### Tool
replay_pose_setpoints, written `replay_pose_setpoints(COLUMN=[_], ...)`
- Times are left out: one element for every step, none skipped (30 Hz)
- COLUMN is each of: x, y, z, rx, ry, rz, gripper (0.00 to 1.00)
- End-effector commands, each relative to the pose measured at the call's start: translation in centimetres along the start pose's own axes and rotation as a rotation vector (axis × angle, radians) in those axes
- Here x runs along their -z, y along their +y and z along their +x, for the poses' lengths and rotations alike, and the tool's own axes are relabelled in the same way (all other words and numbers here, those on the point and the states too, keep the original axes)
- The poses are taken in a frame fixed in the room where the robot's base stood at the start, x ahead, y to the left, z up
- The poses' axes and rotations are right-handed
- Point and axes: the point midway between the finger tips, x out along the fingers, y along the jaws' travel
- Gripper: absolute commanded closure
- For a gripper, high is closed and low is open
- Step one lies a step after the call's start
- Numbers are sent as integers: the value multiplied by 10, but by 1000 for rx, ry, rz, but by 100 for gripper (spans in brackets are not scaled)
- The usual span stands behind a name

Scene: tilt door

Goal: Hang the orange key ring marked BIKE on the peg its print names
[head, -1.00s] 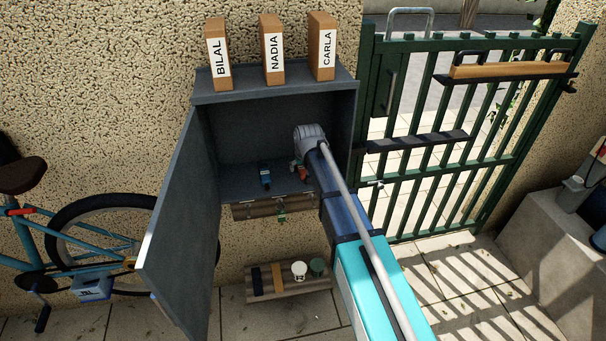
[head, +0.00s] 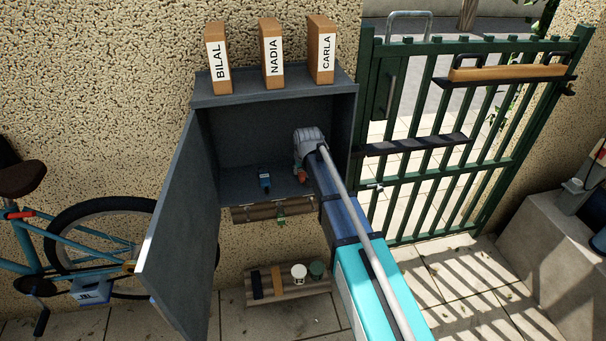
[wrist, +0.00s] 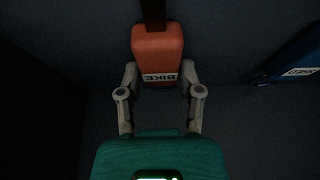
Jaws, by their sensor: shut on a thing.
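The orange key ring (wrist: 158,50) shows in the wrist view with a white label reading BIKE, upside down there. My gripper (wrist: 160,80) is shut on its near end, one finger on each side. In the head view my gripper (head: 301,165) is inside the open grey cabinet (head: 225,185), at its right side; the arm hides most of it. A bit of the orange key ring (head: 302,177) shows below it. A blue key ring (head: 264,179) hangs in the cabinet to its left, and also shows at the right of the wrist view (wrist: 292,68). Any peg names are hidden or too small to read.
The cabinet door (head: 183,225) stands open on the left. Boxes marked BILAL (head: 218,58), NADIA (head: 272,56) and CARLA (head: 321,50) stand on top. A wooden rail (head: 245,214) sits below the cabinet. A green gate (head: 420,190) is on the right.

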Motion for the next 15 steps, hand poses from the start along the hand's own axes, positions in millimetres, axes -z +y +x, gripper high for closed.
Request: replay_pose_setpoints(x=[2,2,3,4,4,5,6,7,7,8,9,10,10,11,12], y=[0,0,0,0,0,0,0,0,0,0,0,0,0,0,0], z=[-3,-5,-7,-9,-10,-13,-14,-16,-18,-20,-21,-23,-25,-26,-28], rx=[0,0,0,0,0,0,0,0,0,0,0,0,0,0,0], ry=[0,0,0,0,0,0,0,0,0,0,0,0,0,0,0], rz=[0,0,0,0,0,0,0,0,0,0,0,0,0,0,0], gripper=[99,99,99,99,99,99,99,99,99,99,99,99,99,99,99])
